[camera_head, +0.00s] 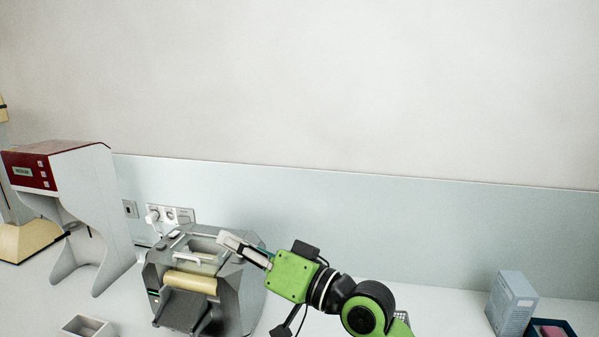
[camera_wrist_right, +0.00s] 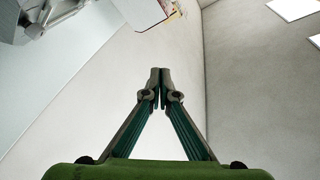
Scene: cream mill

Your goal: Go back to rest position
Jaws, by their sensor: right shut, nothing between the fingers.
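My right gripper (camera_head: 229,241) reaches in from the right on its green and black arm in the head view. Its fingertips are over the right side of the grey mill (camera_head: 252,290), near the mill's top opening; whether they touch it I cannot tell. In the right wrist view the fingers of the right gripper (camera_wrist_right: 161,88) meet at the tips with nothing between them. The mill has a pale yellow roller (camera_head: 190,282) at its front. My left gripper is not in view.
A white machine with a red top (camera_head: 75,165) stands at the left. A small grey open box (camera_head: 88,326) is at the front left. A light blue-grey box (camera_head: 511,303) and a dark tray (camera_head: 535,331) with a pink item are at the right. Wall sockets (camera_head: 180,215) sit behind the mill.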

